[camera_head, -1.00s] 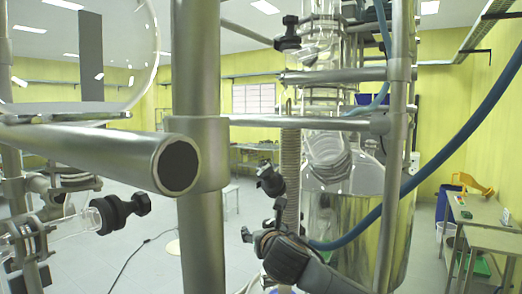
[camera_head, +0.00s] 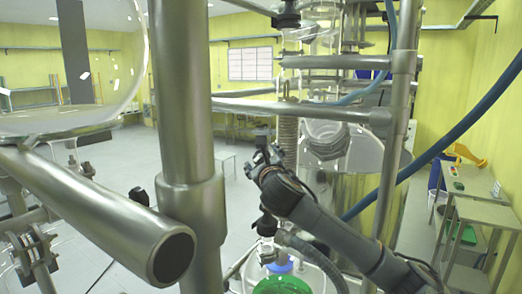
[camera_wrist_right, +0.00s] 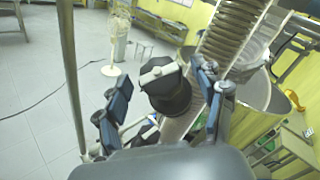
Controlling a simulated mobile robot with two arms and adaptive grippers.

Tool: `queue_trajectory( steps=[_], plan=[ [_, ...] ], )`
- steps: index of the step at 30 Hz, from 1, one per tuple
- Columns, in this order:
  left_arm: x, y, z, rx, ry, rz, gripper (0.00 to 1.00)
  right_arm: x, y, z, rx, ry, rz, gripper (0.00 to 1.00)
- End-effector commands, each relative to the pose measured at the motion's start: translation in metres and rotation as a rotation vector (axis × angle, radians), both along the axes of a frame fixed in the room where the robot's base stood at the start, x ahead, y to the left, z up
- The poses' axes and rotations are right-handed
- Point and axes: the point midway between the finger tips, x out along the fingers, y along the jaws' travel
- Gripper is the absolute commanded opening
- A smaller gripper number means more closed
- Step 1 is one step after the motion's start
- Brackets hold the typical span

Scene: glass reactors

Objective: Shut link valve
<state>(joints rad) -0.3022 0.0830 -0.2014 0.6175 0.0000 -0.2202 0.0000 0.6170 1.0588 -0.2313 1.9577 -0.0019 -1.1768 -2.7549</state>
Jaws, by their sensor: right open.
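My right gripper (camera_head: 262,152) is near the middle of the head view, in front of a ribbed hose, with its arm coming in from the lower right. In the right wrist view the gripper (camera_wrist_right: 166,78) is open, with one blue-grey finger on each side of a black valve knob (camera_wrist_right: 168,94). The knob has a pale handle piece on top; contact with the fingers cannot be told. In the head view a black valve part (camera_head: 267,226) sits below the gripper; whether it is the same knob is unclear. My left gripper is not in view.
A thick metal post (camera_head: 182,100) and a slanted pipe (camera_head: 100,215) fill the left foreground. The ribbed hose (camera_wrist_right: 222,50) stands close beyond the fingers. A blue hose (camera_head: 450,130) crosses the right side. A green lid (camera_head: 281,286) shows below the arm. Open floor lies behind.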

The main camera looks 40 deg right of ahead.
Motion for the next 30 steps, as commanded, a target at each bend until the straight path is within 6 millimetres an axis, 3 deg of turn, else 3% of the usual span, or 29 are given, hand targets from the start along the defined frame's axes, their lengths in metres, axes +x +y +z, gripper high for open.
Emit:
queue_trajectory(
  steps=[6,15,24,30],
  plan=[
    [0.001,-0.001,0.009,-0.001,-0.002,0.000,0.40,0.015,-0.009,0.001,0.001,-0.001,0.000,0.69],
    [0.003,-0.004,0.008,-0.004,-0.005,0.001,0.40,0.017,-0.010,0.000,0.000,-0.001,0.001,0.69],
    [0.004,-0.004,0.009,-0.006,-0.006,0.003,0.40,0.016,-0.010,0.000,0.000,-0.001,0.001,0.14],
    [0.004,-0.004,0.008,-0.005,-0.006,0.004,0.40,0.016,-0.010,0.000,0.002,-0.008,-0.006,0.14]
  ],
)
